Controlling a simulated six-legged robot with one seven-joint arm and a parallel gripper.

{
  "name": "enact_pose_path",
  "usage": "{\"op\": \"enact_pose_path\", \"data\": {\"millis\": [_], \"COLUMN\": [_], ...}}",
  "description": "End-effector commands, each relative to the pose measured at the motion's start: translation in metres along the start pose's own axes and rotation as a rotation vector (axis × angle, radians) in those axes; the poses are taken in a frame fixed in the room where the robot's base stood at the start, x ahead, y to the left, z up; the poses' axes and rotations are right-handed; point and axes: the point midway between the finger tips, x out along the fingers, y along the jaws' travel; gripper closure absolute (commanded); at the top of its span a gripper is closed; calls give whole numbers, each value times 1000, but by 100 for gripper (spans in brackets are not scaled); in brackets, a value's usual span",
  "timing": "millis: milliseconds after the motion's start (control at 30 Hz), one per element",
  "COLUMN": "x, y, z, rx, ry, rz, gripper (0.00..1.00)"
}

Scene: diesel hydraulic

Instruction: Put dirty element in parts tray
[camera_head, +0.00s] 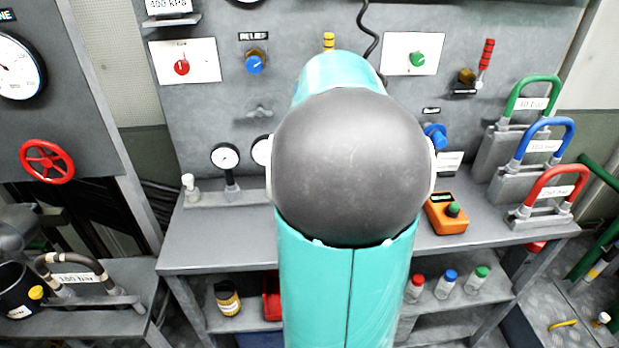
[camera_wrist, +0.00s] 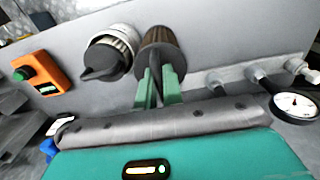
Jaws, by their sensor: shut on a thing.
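In the wrist view, my gripper (camera_wrist: 159,76) has its two green fingers closed on a dark brown, ribbed cylinder, which looks like the dirty element (camera_wrist: 158,42). Beside it on the left, close by, is a pale ribbed cylinder with a dark cap and handle (camera_wrist: 104,60). I cannot tell whether the element touches the surface behind it. In the head view my arm covers the middle of the bench, hiding my gripper and the element. I cannot make out a parts tray for certain; a red bin (camera_head: 271,296) shows partly on the shelf under the bench.
The grey bench (camera_head: 215,243) carries an orange device (camera_head: 446,213) at right, also in the wrist view (camera_wrist: 42,74). Green, blue and red handled blocks (camera_head: 547,190) stand at its right end. A gauge (camera_head: 225,157) stands at left. Bottles (camera_head: 447,284) sit on the shelf.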

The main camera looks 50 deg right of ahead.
Motion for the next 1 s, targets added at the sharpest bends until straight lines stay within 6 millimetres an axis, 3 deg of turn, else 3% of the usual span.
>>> {"op": "enact_pose_path", "data": {"millis": [200, 400, 767, 800, 900, 1000], "x": [16, 43, 47, 48, 48, 48], "y": [4, 3, 3, 3, 3, 3], "z": [-13, -12, -12, -12, -12, -12], "rx": [0, 0, -1, -2, -1, -1], "ry": [-2, -1, -1, -1, 0, 0], "rz": [0, 0, 0, 0, 0, 0], "gripper": [100, 100, 100, 88, 70, 70]}}
